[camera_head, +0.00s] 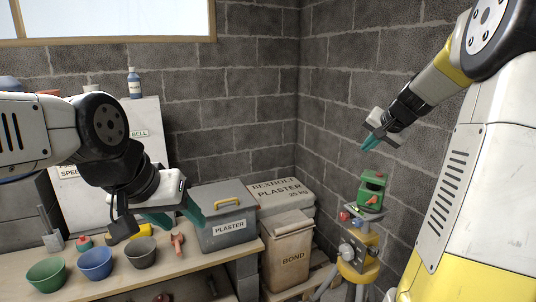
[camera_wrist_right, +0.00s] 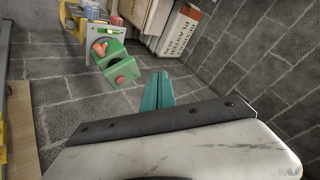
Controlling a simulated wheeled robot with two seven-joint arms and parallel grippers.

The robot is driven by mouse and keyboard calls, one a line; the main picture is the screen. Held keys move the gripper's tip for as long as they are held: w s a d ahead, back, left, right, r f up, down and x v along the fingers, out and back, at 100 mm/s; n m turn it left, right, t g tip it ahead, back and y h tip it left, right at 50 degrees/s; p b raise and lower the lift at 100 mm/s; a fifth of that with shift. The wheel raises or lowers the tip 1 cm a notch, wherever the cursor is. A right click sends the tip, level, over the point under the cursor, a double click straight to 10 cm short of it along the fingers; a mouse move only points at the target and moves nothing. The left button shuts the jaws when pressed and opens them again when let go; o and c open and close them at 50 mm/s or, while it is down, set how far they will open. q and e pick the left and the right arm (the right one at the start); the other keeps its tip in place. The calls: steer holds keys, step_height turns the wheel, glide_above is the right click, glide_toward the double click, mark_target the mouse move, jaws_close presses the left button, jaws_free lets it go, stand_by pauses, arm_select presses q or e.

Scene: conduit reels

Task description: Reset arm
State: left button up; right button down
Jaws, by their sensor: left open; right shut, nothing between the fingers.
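My left gripper (camera_head: 177,217) reaches in from the left with its teal fingers spread apart and nothing between them. My right gripper (camera_head: 371,145) is raised in front of the block wall, above and apart from a green device (camera_head: 371,190) on a stand. In the right wrist view its teal fingers (camera_wrist_right: 157,90) lie together with nothing between them. The green device also shows in that view (camera_wrist_right: 120,68), beyond the fingertips.
Green (camera_head: 46,275), blue (camera_head: 95,263) and dark grey (camera_head: 140,252) bowls line the bench front. A red-handled tool (camera_head: 178,243) lies near the box. A BOND container (camera_head: 288,262) and plaster bags (camera_head: 280,192) stand in the corner. A yellow-and-grey stand (camera_head: 357,262) carries the green device.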

steer(key=s+a+r+n+g+y, duration=0.15)
steer(key=s+a+n, duration=0.25)
steer(key=s+a, duration=1.05)
steer(key=s+a+f+n, duration=0.2)
steer(key=s, duration=0.5)
steer(key=s+a+f+n+g, duration=0.1)
steer(key=s+a+f, duration=0.1)
steer(key=s, duration=0.5)
steer(key=shift+a+f+n, duration=0.15)
steer(key=shift+f+n, duration=0.2)
steer(key=shift+n, duration=0.05)
